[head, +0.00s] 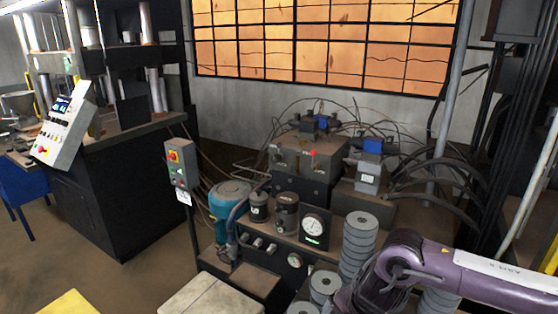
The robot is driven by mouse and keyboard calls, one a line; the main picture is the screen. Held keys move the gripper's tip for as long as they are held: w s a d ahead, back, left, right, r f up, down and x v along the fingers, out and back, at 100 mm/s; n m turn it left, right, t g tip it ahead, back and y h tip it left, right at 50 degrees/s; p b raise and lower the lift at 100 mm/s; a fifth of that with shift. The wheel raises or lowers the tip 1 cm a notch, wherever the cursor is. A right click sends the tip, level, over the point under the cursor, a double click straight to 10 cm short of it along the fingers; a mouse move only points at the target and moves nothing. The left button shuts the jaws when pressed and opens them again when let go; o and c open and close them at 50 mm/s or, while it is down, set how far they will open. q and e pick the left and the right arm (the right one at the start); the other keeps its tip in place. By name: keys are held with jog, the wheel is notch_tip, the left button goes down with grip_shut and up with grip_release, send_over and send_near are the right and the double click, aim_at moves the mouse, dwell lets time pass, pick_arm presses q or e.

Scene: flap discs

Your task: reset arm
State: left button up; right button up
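My purple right arm (490,276) comes in from the right and bends down at a dark joint near the lower edge of the head view. Its gripper does not show. My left arm and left gripper are not in view. A tall stack of grey flap discs (360,238) stands just left of and behind my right arm. A shorter stack of discs (325,284) stands in front of it, partly cut by the lower edge. More discs (438,301) show behind and below the arm, partly hidden.
A hydraulic unit with a gauge (313,227), a teal motor (230,197) and many hoses stands behind the discs. A control box (182,165) is on a post. A large press (125,180) is at left. A yellow-topped object (70,303) is at lower left. Floor is open between.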

jog(key=s+a+f+t+y, duration=0.1)
jog(key=s+a+y, duration=0.2)
jog(key=a, duration=1)
jog(key=s+a+r+m+t+y, duration=0.3)
jog(key=a+r+m+t, duration=0.25)
jog(key=a+r, duration=0.3)
jog(key=d+f+m+h, duration=0.3)
jog(key=d+m+h, duration=0.2)
jog(key=d+m, duration=0.6)
jog(key=s+d+f+m+g+h, duration=0.2)
jog(key=s+d+f+m, duration=0.1)
jog(key=s+d, duration=0.3)
jog(key=s+d+f+m+g+h, duration=0.1)
jog(key=s+d+f+m+g, duration=0.3)
jog(key=d, duration=0.5)
jog(key=s+f+n+b, duration=0.1)
jog(key=s+f+b, duration=0.15)
jog(key=f, duration=1.65)
jog(key=s+f+n+b, duration=0.1)
jog(key=f+b, duration=0.3)
jog(key=f, duration=1.4)
jog(key=s+d+f+g+b, duration=0.1)
jog(key=s+d+f+b, duration=0.2)
jog(key=s+f, duration=1.6)
notch_tip(320, 180, down, 3)
jog(key=shift+d+r+b, duration=0.1)
jog(key=shift+d+b, duration=0.1)
jog(key=shift+b, duration=0.55)
